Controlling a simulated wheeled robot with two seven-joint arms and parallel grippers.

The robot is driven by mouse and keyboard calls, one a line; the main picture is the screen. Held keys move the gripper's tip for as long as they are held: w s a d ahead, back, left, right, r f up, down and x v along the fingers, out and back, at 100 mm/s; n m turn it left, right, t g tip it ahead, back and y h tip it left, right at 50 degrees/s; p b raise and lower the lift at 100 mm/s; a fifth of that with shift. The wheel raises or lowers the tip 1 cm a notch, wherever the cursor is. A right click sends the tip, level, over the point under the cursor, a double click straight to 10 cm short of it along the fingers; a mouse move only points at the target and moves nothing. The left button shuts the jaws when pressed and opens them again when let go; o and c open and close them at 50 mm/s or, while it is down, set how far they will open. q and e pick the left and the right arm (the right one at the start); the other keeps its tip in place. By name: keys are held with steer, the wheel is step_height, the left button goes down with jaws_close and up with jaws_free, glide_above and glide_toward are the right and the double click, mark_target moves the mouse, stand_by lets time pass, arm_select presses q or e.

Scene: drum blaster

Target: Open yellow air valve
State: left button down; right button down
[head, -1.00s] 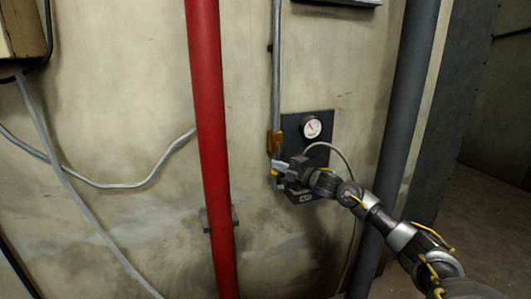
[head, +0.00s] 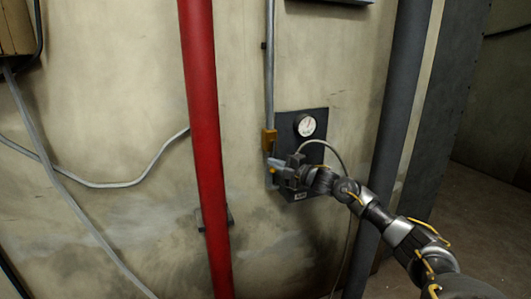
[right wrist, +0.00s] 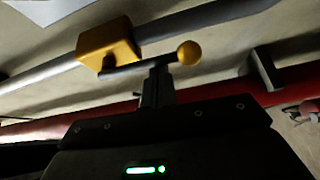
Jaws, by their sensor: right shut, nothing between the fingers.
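The yellow air valve (head: 269,139) sits on a grey vertical pipe beside the dark gauge panel. In the right wrist view its yellow body (right wrist: 108,45) is at upper left, and a dark lever runs right from it to a yellow ball knob (right wrist: 189,53). My right gripper (head: 274,163) is just below the valve body in the head view. Its fingers are shut with nothing between them. In the right wrist view the fingertips (right wrist: 157,72) overlap the lever near the knob; I cannot tell whether they touch it. My left gripper is out of view.
A round white gauge (head: 306,125) is on the dark panel (head: 317,150), with a grey hose curving from it. A red pipe (head: 202,150) stands left of the valve and a thick grey pipe (head: 395,120) stands right. Loose cables hang at left.

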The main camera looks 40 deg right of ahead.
steer(key=s+a+b, duration=0.1)
steer(key=s+b, duration=0.1)
steer(key=s, duration=0.7)
steer(key=shift+s+b, duration=0.25)
steer(key=shift+b, duration=0.15)
steer(key=shift+a, duration=0.1)
